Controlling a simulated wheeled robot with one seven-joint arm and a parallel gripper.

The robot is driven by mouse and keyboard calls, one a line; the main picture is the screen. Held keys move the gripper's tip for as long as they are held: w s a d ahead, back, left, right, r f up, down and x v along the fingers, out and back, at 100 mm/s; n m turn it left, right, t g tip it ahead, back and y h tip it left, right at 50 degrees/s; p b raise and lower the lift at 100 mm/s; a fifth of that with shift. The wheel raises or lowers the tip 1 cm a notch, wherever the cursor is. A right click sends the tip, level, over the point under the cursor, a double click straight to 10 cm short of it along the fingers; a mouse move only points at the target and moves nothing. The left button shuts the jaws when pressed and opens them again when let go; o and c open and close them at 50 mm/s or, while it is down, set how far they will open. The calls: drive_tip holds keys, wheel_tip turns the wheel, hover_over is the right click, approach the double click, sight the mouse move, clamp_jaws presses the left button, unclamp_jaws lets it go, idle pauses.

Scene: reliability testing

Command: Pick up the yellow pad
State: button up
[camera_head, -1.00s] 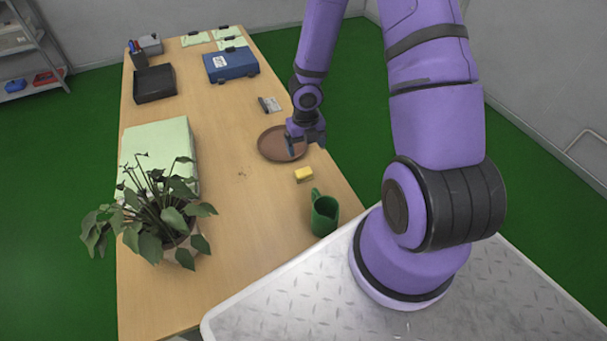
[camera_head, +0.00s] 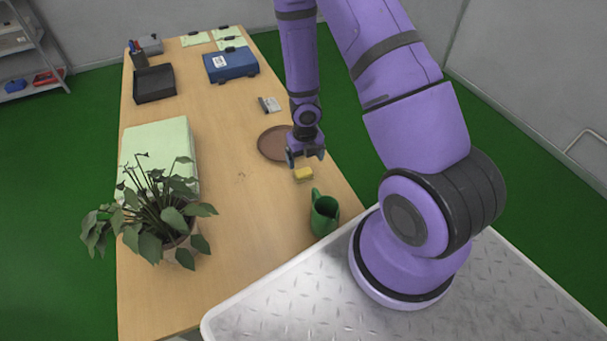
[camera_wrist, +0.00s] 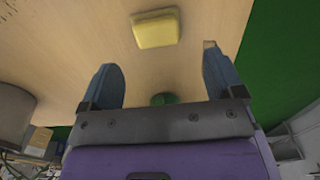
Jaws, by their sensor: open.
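The yellow pad (camera_head: 304,174) is a small block lying on the wooden table, between the brown plate and the green mug. It also shows in the wrist view (camera_wrist: 155,29), near the top and ahead of the fingertips. My gripper (camera_head: 306,160) is open and empty above the table, just behind the pad in the head view and over the plate's near right edge. In the wrist view the two blue fingers (camera_wrist: 162,75) stand apart with nothing between them, and the pad lies clear of both.
The brown plate (camera_head: 270,144) is partly hidden by my gripper. A green mug (camera_head: 323,214) stands near the table's front right edge. A potted plant (camera_head: 175,220) and a pale green box (camera_head: 182,139) are at left. The table (camera_head: 240,205) is bare left of the pad.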

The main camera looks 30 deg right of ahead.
sight(304, 172)
drive_tip(key=shift+f, duration=0.55)
drive_tip(key=shift+w+a+f, duration=0.15)
drive_tip(key=shift+f, duration=2.4)
drive_tip(key=c, duration=1.1)
drive_tip(key=shift+r, duration=0.1)
drive_tip(key=shift+r, duration=4.95)
